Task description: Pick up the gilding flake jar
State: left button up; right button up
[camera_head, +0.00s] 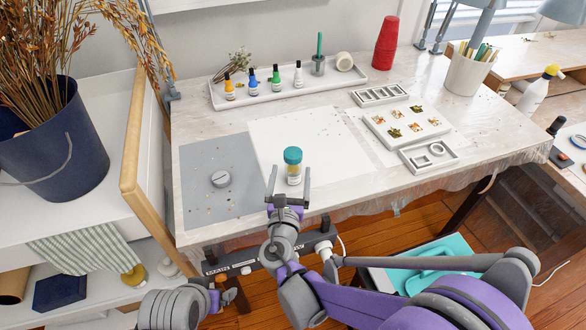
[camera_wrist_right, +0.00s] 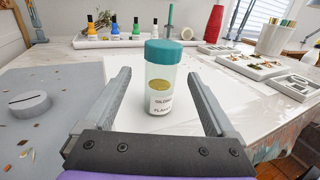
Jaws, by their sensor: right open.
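The gilding flake jar (camera_head: 293,169) is a clear jar with a teal lid and a white label, upright near the table's front edge. In the right wrist view the jar (camera_wrist_right: 161,80) shows gold flakes inside, and its label faces my gripper. My right gripper (camera_head: 289,182) is open, with one finger on each side of the jar's near side. In the right wrist view, gaps show between the jar and both fingers of the gripper (camera_wrist_right: 158,82). Part of my left arm shows at the lower left of the head view; its finger state is unclear.
A grey mat (camera_head: 206,203) with a round grey disc (camera_head: 220,179) lies left of the jar. A white sheet (camera_head: 318,137) lies behind it. A bottle tray (camera_head: 286,91) stands at the back. Moulds (camera_head: 427,156) and a flake tray (camera_head: 407,125) lie to the right.

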aim_at(292, 168)
jog(key=w, duration=0.3)
jog(key=shift+w+d, duration=0.15)
jog(key=shift+d, duration=0.1)
grip_shut()
